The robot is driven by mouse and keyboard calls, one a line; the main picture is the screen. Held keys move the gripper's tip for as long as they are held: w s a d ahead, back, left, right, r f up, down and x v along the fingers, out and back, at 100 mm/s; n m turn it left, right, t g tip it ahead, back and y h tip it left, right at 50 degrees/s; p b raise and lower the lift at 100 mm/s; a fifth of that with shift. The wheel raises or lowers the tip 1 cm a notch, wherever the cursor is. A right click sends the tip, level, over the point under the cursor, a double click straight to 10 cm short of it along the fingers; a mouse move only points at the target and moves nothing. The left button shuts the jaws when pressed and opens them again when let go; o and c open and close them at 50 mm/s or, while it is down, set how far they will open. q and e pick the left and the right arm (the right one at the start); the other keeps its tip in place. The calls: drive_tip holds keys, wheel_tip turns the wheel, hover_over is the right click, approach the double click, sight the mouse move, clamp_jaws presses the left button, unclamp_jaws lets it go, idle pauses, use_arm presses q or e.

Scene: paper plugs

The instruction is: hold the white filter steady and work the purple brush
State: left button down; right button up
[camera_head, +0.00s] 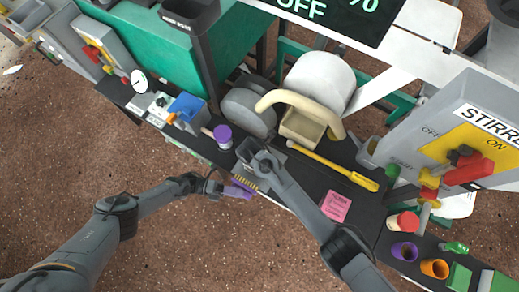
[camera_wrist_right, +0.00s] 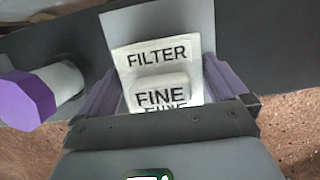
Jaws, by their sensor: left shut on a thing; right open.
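In the head view my left gripper (camera_head: 215,187) is shut on the purple brush (camera_head: 241,191), held at the table's front edge. A row of yellow bristles shows beside it. My right gripper (camera_head: 254,160) comes in from the lower right, over the same edge. In the right wrist view the white filter (camera_wrist_right: 157,55), lettered "FILTER" and "FINE", lies between the open fingers of my right gripper (camera_wrist_right: 160,88). Small gaps seem to show at its sides; contact is hard to tell. In the head view my right gripper largely hides the filter.
A purple-capped pale cylinder (camera_head: 222,134) stands close by; it also shows in the right wrist view (camera_wrist_right: 28,98). Purple (camera_head: 404,251) and orange (camera_head: 434,268) cups stand at lower right. The floor in front is clear.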

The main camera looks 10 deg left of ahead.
drive_tip(key=shift+f, duration=0.1)
drive_tip(key=shift+c, duration=0.3)
drive_tip(key=c, duration=0.9)
idle(0.5)
